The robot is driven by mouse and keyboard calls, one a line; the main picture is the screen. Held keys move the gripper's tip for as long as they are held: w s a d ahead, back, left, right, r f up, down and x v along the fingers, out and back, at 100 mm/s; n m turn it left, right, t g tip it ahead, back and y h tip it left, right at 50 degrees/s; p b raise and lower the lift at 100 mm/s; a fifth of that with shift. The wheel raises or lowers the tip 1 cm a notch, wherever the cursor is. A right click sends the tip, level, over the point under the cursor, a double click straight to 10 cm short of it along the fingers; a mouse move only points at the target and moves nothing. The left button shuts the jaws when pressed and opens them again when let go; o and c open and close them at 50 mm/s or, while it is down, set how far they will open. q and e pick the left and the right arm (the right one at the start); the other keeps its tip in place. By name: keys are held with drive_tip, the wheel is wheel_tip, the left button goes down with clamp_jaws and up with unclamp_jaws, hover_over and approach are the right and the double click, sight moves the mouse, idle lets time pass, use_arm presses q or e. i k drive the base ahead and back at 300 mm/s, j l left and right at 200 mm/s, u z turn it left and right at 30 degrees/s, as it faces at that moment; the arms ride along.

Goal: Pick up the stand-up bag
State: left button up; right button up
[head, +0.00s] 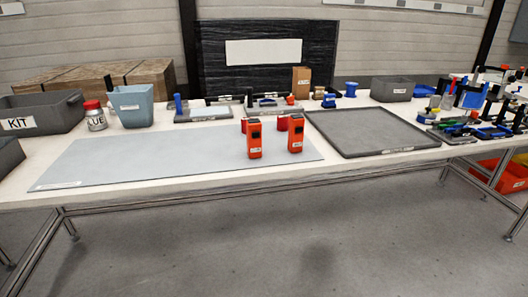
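A brown stand-up bag (301,83) with a small pale label stands upright at the back of the white table (200,171), right of centre in the head view. Its lower edge is close behind small items on the table. Neither of my grippers shows in this view, and nothing is seen touching the bag.
Two orange-red devices (254,139) stand on the grey mat (150,158), in front of the bag. A grey tray (372,148) lies at right. A KIT bin (38,113), glue jar (95,119) and blue-grey bin (131,104) stand left. Tools crowd the right end. The mat's left is clear.

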sight(133, 104)
drive_tip(key=i+j, duration=0.1)
drive_tip(key=i, duration=0.5)
drive_tip(key=i+j, duration=0.15)
drive_tip(key=i, duration=0.45)
drive_tip(key=u, duration=1.25)
